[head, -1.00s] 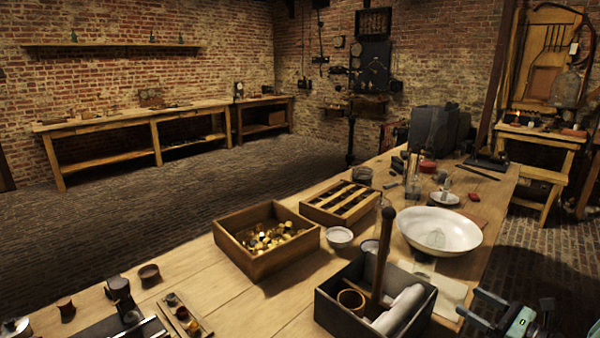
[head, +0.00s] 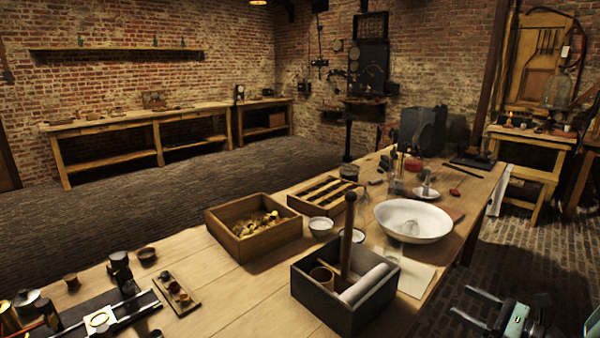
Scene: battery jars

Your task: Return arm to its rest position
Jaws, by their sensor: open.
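My gripper (head: 470,305) shows at the lower right of the head view, with its two fingers apart and nothing between them. It is to the right of the long wooden workbench (head: 235,280), over the dark brick floor in the picture. Part of my arm is cut off by the bottom edge. The black open box (head: 325,310) on the bench is to the left of the gripper, with a clear gap between them in the picture.
The bench holds a white basin (head: 412,220), a wooden box (head: 255,246) of small brass-coloured pieces, a slatted wooden tray (head: 335,194) and a small rack (head: 178,292). A wooden side table (head: 525,140) stands at the back right. Open floor (head: 500,250) lies right of the bench.

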